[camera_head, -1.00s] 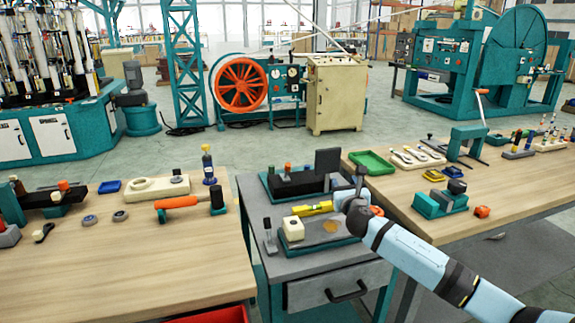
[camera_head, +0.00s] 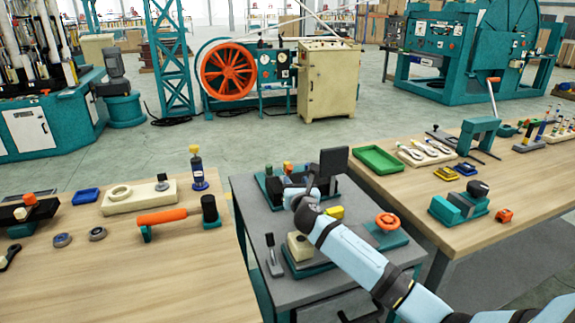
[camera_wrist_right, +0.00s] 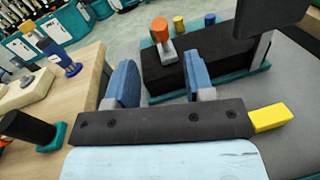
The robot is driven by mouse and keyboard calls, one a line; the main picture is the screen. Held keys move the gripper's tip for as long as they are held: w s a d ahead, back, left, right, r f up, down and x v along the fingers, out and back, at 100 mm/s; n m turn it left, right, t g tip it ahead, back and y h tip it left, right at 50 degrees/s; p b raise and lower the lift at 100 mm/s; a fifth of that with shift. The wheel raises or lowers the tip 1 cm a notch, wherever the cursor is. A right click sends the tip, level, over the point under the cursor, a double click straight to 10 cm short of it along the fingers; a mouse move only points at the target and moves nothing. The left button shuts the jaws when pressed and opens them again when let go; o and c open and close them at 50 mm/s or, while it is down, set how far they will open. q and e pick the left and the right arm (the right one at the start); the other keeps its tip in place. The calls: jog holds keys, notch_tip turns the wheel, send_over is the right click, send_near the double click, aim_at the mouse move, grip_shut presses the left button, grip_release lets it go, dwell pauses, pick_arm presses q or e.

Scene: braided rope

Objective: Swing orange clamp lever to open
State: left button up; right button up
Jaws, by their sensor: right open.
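The orange-tipped clamp lever (camera_wrist_right: 160,32) stands upright on a pale base at the left part of a black block (camera_wrist_right: 185,68) in the right wrist view. In the head view its orange tip (camera_head: 268,170) shows small on the teal-based fixture at the back of the grey cart. My right gripper (camera_wrist_right: 162,78) is open and empty, with its blue finger pads apart. The lever appears beyond and between the fingers, with no visible contact. In the head view my right gripper (camera_head: 298,185) is in front of the fixture and hides part of it. My left gripper is not in view.
A dark upright plate (camera_head: 333,161) rises at the fixture's right end. A yellow block (camera_head: 334,212), a cream block (camera_head: 299,246) and an orange ring handle (camera_head: 388,221) are on the cart. Wooden tables flank it; an orange-handled tool (camera_head: 162,216) lies on the left one.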

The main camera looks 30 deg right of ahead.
aim_at(289, 165)
jog(key=b+x, duration=0.1)
jog(key=x, duration=1)
jog(key=shift+w+d, duration=0.1)
jog(key=shift+w, duration=0.15)
jog(key=shift+c, duration=0.5)
grip_shut()
